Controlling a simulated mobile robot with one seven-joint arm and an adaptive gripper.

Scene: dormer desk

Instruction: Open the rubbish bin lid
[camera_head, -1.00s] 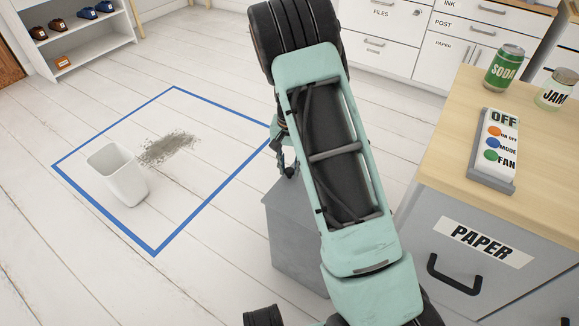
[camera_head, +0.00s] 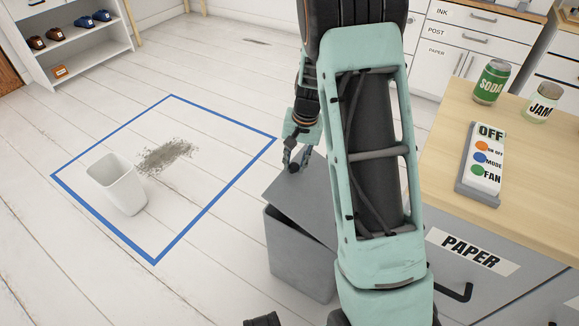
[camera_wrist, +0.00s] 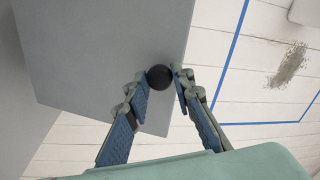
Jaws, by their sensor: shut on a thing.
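The rubbish bin is a grey box (camera_head: 300,262) in the head view, partly hidden behind my arm. Its grey lid (camera_head: 303,200) is tilted up, with a dark gap between it and the box's rim. My gripper (camera_head: 293,163) is at the lid's raised far edge. In the wrist view my gripper (camera_wrist: 162,88) is shut on a round black knob (camera_wrist: 159,76) near the edge of the lid (camera_wrist: 95,60). The bin's inside is hidden.
A white open container (camera_head: 117,184) stands beside a dirt patch (camera_head: 166,157) inside a blue-taped floor square. A desk (camera_head: 440,205) with a PAPER drawer, a fan control, a soda can and a jam jar is on the right. Floor left of the bin is clear.

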